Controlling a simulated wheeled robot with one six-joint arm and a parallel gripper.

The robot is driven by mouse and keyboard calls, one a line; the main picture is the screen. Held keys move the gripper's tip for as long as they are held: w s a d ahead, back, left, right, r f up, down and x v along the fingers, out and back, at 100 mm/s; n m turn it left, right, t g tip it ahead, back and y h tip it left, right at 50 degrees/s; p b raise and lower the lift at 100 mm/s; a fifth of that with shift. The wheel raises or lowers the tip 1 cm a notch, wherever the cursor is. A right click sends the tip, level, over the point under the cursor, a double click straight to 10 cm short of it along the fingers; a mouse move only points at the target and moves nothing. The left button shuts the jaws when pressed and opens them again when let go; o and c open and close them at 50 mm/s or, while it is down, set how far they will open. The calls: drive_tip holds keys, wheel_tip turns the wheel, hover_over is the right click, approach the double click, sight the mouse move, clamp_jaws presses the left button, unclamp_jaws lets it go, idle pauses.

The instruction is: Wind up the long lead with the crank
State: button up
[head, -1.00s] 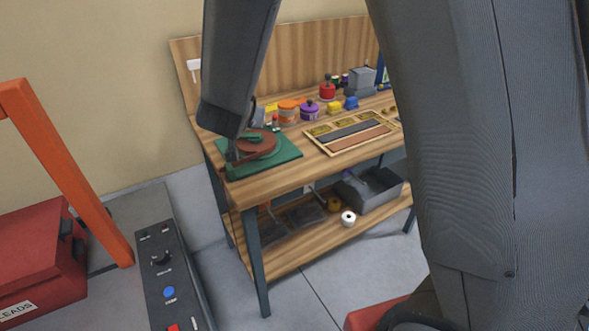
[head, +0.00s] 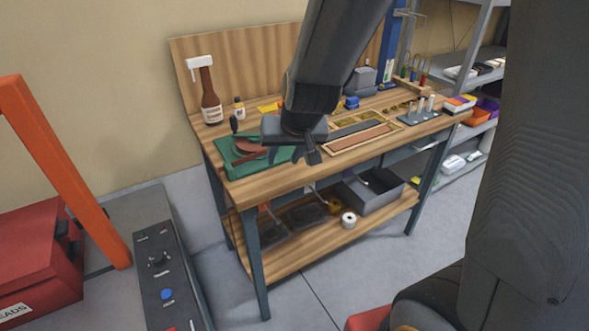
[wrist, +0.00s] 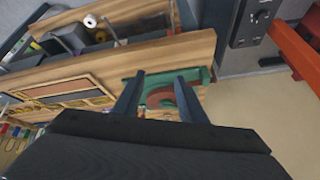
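The winder is a green base (head: 232,166) with a reddish-brown reel (head: 247,147) on top, at the left front of the wooden bench. An upright black crank knob (head: 234,123) shows at its back left. A lead cannot be told apart from the reel at this size. My gripper (head: 292,157) hangs above the bench, to the right of the reel and apart from the knob, hiding part of the base. In the wrist view, my gripper (wrist: 159,78) has its fingers spread, with nothing held between them; the green base (wrist: 192,75) and reel (wrist: 160,98) show beyond.
A brown bottle (head: 208,95) and a small bottle (head: 239,108) stand behind the winder. A wooden compartment tray (head: 362,141) lies to the right. A grey bin (head: 373,190) sits on the lower shelf. An orange frame (head: 70,170) stands at left.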

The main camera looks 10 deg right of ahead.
drive_tip(key=shift+g, duration=0.6)
drive_tip(key=shift+s+d+f+b, duration=0.1)
drive_tip(key=shift+s+d+f, duration=0.2)
drive_tip(key=shift+s, duration=0.2)
drive_tip(key=shift+s+d+f+b, duration=0.15)
drive_tip(key=shift+s+d+f, duration=0.15)
drive_tip(key=shift+s, duration=0.25)
drive_tip(key=shift+s+d+f+b, duration=0.1)
drive_tip(key=shift+s+d+f, duration=0.1)
drive_tip(key=shift+s+d, duration=0.25)
drive_tip(key=shift+a, duration=0.1)
